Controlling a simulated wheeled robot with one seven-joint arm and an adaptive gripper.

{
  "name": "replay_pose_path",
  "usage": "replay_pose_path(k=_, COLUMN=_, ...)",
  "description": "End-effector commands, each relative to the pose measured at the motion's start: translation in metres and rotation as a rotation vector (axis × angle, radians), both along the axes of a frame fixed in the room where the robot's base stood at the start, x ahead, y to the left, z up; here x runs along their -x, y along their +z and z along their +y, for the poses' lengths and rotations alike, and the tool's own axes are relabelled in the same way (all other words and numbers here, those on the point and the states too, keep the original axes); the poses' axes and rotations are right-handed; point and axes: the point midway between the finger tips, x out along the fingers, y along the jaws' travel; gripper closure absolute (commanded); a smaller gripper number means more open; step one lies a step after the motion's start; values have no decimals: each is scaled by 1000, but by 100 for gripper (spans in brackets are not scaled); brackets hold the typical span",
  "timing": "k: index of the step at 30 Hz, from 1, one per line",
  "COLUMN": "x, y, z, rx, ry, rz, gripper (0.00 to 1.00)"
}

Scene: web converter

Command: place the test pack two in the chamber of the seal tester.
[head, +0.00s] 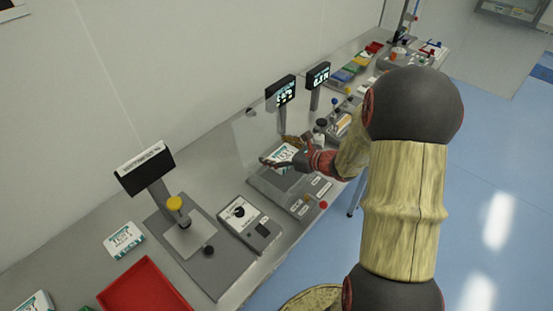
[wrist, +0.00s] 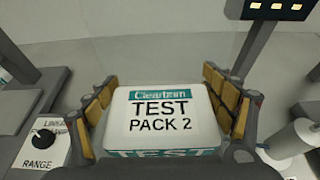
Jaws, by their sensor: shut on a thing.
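The test pack two (wrist: 163,118) is a white pack with teal bands, its "TEST PACK 2" label upright in the wrist view. My gripper (head: 282,152) is shut on it, with ridged tan finger pads on both sides of the pack. In the head view the pack (head: 283,155) is over a grey bench machine with a clear panel (head: 252,125) and a display on a post (head: 281,92). This looks like the seal tester, but its name is not readable. The chamber floor is largely hidden by my gripper and the pack; I cannot tell the height gap.
A control box with a black knob marked RANGE (wrist: 37,142) stands left of the machine. Farther left are a press-like device with a yellow knob (head: 174,203), another test pack (head: 124,240) and a red tray (head: 147,288). A second display post (head: 318,75) stands close on the right.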

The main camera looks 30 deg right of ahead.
Motion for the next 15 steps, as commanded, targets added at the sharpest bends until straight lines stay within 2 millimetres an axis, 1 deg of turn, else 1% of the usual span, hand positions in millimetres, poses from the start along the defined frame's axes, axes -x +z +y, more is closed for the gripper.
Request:
replay_pose_path(k=6, x=-7, y=-11, z=-6, rx=-1, ry=0, rz=-1, gripper=47)
replay_pose_path(k=10, x=-6, y=-31, z=-6, rx=-3, ry=1, rz=2, gripper=47)
replay_pose_path(k=12, x=-6, y=-39, z=-6, rx=-2, ry=0, rz=1, gripper=47)
replay_pose_path(k=15, x=-6, y=-40, z=-6, rx=1, ry=-1, rz=-2, gripper=47)
